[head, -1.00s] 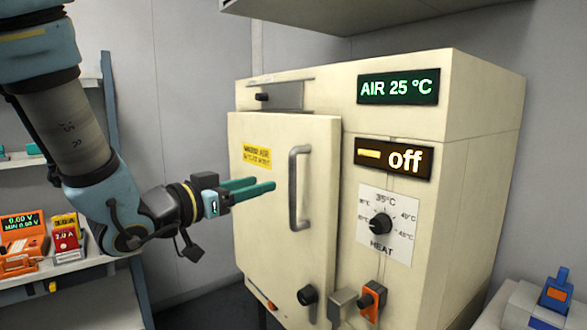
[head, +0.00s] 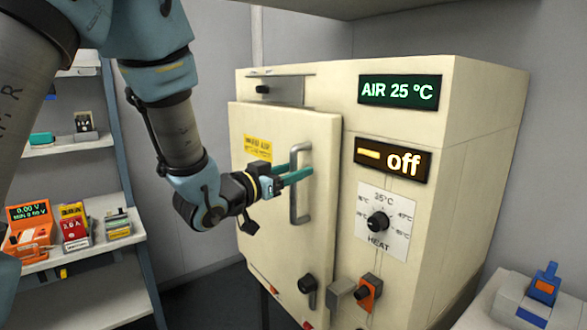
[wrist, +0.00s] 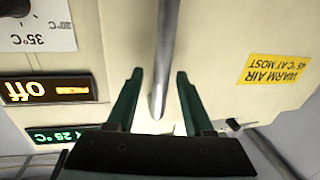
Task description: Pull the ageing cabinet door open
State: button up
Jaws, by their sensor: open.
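The ageing cabinet (head: 480,110) is a cream box, and its door (head: 262,215) appears shut. A grey vertical bar handle (head: 294,208) stands near the door's right edge. My gripper (head: 303,173) is at the handle's upper half, its teal fingers open. In the wrist view, which is upside down, the handle bar (wrist: 164,50) runs between the two fingertips (wrist: 160,73), with a gap showing on both sides. A yellow warm-air label (head: 257,148) is on the door.
Right of the door are an "AIR 25 °C" display (head: 398,90), an "off" display (head: 392,158), a heat dial (head: 378,222) and an orange switch (head: 369,293). A shelf rack (head: 140,225) with devices stands left. A grey unit (head: 515,305) sits at lower right.

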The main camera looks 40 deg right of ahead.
grip_shut()
dwell(0.3)
dwell(1.1)
